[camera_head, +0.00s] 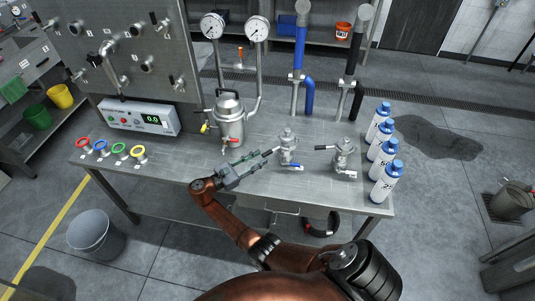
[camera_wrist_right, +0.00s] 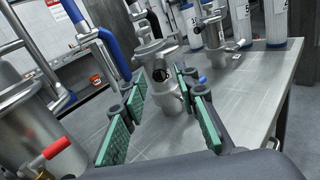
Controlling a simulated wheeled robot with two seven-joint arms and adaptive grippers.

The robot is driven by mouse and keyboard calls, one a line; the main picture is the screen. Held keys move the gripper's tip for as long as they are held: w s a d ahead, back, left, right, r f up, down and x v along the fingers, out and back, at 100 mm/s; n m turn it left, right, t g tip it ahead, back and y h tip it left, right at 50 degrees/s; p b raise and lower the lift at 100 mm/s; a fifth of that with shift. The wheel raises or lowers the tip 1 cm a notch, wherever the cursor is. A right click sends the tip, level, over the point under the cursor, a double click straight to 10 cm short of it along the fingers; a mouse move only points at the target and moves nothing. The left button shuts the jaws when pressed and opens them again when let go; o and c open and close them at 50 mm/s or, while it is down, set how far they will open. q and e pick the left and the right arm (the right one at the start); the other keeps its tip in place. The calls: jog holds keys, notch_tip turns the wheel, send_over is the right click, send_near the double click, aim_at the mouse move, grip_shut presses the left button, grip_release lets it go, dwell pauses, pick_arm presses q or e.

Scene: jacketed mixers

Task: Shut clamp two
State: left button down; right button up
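Two small steel mixers stand on the steel bench, a left one (camera_head: 288,150) and a right one (camera_head: 344,160). Each has a black-ended handle pointing left, the left handle (camera_head: 267,153) and the right handle (camera_head: 321,147). No label shows which clamp is number two. My right gripper (camera_head: 257,158) is open and empty, its fingers pointing at the left mixer's handle. In the right wrist view, green-padded fingers (camera_wrist_right: 163,91) stand apart on either side of the left mixer (camera_wrist_right: 165,80), whose black handle end faces the camera. I cannot tell any contact. My left gripper is not in view.
A large jacketed vessel (camera_head: 229,120) with a red-handled valve stands left of my gripper. Blue-capped bottles (camera_head: 385,182) line the right end. Blue and black pipes (camera_head: 299,65) rise behind the mixers. The front bench strip is mostly clear.

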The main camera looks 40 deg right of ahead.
jog(key=shift+a, duration=0.95)
jog(key=shift+c, duration=0.3)
